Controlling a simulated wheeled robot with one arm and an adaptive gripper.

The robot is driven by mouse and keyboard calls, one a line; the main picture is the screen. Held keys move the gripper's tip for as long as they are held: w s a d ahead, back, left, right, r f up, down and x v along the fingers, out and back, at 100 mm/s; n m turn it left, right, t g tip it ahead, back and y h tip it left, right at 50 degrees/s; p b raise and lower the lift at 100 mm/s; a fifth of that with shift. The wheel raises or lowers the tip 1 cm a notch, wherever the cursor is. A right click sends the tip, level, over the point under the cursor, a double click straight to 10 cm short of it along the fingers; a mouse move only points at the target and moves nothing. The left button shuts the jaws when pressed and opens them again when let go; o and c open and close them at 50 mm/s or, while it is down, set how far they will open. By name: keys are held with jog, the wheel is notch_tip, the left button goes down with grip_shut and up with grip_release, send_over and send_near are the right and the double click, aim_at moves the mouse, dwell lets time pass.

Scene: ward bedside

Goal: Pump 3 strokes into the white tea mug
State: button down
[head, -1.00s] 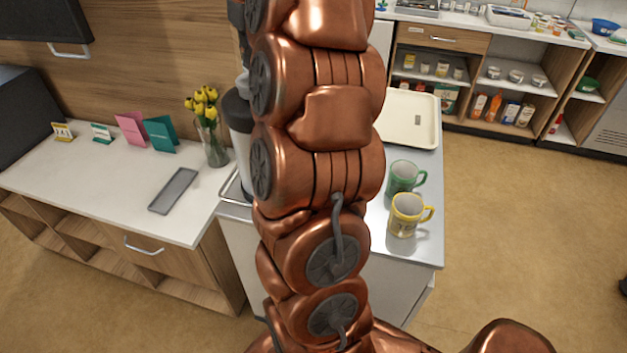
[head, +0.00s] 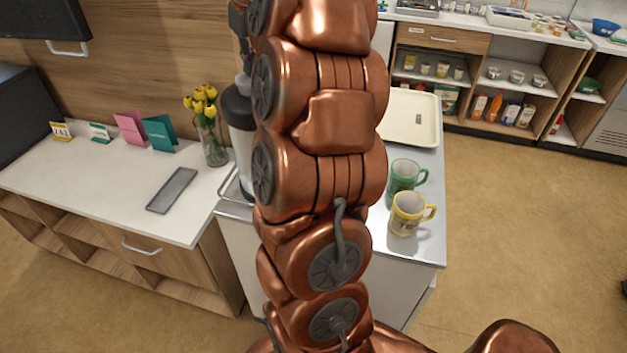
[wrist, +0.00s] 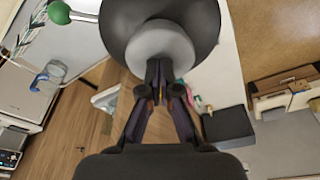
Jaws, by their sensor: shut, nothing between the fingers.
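A pump dispenser with a dark top and pale body (head: 241,125) stands at the left of the metal trolley, partly hidden behind my arm in the head view. In the wrist view its dark round top with a grey disc (wrist: 163,50) fills the upper middle. My gripper (wrist: 161,72) is shut and empty, its fingertips at the disc; I cannot tell whether they touch. A green mug (head: 405,176) and a yellow mug with dark lettering (head: 407,213) stand upright on the trolley, right of my arm. No plainly white mug shows; my arm hides the middle of the trolley.
A cream tray (head: 411,115) lies at the trolley's far end. On the left counter are a grey tray (head: 172,190), a vase of yellow flowers (head: 212,140) and cards (head: 160,133). The floor right of the trolley is clear.

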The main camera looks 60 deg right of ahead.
jog(key=shift+b+x, duration=0.5)
jog(key=shift+x, duration=0.4)
jog(key=shift+s+a, duration=0.1)
jog(key=shift+s, duration=0.1)
jog(key=shift+r, duration=0.1)
jog(key=shift+w+p+v, duration=0.2)
jog(key=shift+p+v, duration=0.25)
jog(key=shift+v, duration=0.5)
jog(key=shift+w+p+v, duration=0.2)
jog(key=shift+p+v, duration=0.25)
jog(key=shift+v, duration=0.5)
jog(key=shift+r, duration=0.1)
jog(key=p+v, duration=0.1)
jog(key=v, duration=0.2)
jog(key=w+p+v, duration=0.1)
jog(key=p+v, duration=0.1)
jog(key=shift+d+r, duration=0.3)
jog(key=shift+r, duration=0.2)
jog(key=shift+w, duration=0.1)
